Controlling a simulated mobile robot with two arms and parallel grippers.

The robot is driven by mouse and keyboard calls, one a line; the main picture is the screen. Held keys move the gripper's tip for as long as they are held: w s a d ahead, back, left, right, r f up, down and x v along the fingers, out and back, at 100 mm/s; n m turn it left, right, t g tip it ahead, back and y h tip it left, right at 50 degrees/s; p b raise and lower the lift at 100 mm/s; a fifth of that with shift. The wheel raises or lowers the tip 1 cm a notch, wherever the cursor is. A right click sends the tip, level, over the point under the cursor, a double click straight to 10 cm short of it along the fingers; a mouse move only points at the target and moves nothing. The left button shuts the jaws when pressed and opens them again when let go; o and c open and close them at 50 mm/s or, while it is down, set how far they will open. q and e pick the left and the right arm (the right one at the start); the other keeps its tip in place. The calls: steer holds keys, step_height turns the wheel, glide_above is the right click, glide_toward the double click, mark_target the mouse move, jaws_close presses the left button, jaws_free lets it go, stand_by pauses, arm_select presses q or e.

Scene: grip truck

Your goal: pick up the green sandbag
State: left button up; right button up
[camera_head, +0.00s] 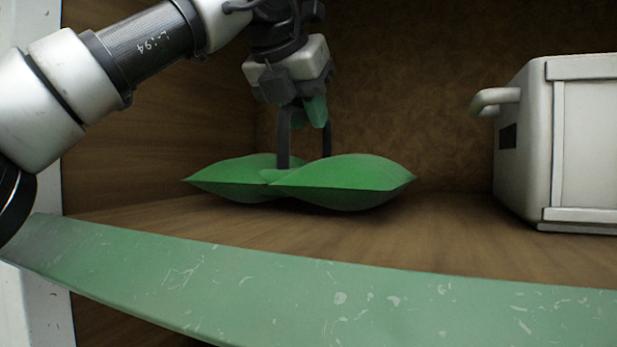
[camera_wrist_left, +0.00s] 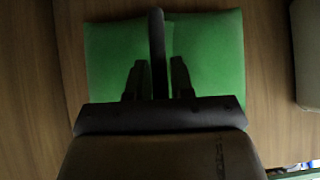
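The green sandbag (camera_head: 345,180) lies on the wooden floor of the compartment, its two plump halves side by side. A dark strap handle (camera_head: 283,150) stands up from its middle, with a small green piece near the top. My left gripper (camera_head: 300,112) is above the bag, pointing down at the top of the handle. In the left wrist view the two fingers (camera_wrist_left: 157,72) stand apart, one on each side of the dark strap, with gaps showing. The sandbag (camera_wrist_left: 210,50) fills the area beyond them. My right gripper is in neither view.
A light grey case (camera_head: 580,140) with a side handle stands to the right, with clear floor between it and the bag. A scuffed green ledge (camera_head: 300,295) crosses the front. Wooden walls (camera_head: 420,90) close the left and back.

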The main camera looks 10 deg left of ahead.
arm_select(q)
jaws_close()
stand_by(1.0)
